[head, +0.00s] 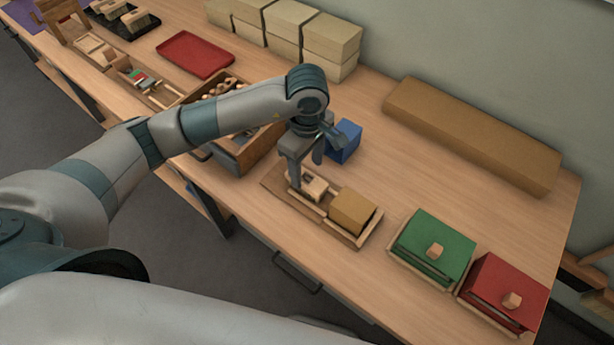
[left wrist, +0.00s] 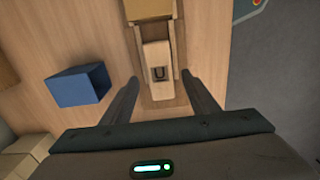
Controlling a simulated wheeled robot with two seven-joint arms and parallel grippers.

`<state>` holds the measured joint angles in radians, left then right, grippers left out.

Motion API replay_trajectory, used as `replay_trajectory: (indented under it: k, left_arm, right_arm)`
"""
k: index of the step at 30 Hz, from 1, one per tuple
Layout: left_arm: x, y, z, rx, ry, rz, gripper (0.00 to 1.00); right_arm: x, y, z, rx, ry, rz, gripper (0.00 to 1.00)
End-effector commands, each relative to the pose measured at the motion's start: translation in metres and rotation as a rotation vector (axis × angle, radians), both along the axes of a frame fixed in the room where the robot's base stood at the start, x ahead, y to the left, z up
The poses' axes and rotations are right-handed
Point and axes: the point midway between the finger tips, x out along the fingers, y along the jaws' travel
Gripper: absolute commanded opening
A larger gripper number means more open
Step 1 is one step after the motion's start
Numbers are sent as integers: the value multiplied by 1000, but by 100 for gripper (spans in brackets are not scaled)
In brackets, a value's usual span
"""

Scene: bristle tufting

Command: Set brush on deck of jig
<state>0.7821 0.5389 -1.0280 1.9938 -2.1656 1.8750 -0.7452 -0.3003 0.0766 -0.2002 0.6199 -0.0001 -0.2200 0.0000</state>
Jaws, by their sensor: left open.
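The jig is a low wooden board (head: 277,184) at the front edge of the table, with raised rails. A pale wooden block (head: 315,187) sits at its left part and a tan block (head: 352,211) at its right part. In the left wrist view the pale block (left wrist: 157,56) has a dark U-shaped mark on top; I cannot tell for sure whether it is the brush. My left gripper (head: 307,174) is open over the pale block. In the left wrist view its fingers (left wrist: 160,77) stand on either side of the block, with visible gaps. My right gripper is not seen.
Green (head: 435,247) and red (head: 503,292) lidded boxes stand to the right. A long tan box (head: 470,135) lies along the wall. Table between is clear.

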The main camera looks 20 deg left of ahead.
Motion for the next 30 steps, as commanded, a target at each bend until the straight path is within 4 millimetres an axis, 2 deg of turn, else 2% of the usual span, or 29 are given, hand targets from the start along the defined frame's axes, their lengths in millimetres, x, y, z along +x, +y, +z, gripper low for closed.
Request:
replay_trajectory:
  k: [1,6,12,18,30]
  left_arm:
    - [2,-1,8,-2,-7,-2,54]
    - [2,-1,37,-2,-6,0,54]
    - [1,-1,61,-2,-2,-1,54]
    - [0,0,69,0,0,1,54]
    - [0,0,69,-1,0,0,54]
  right_arm:
    - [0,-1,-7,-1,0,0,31]
    - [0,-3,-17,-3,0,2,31]
    - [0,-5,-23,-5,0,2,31]
    - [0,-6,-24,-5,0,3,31]
    - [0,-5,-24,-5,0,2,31]
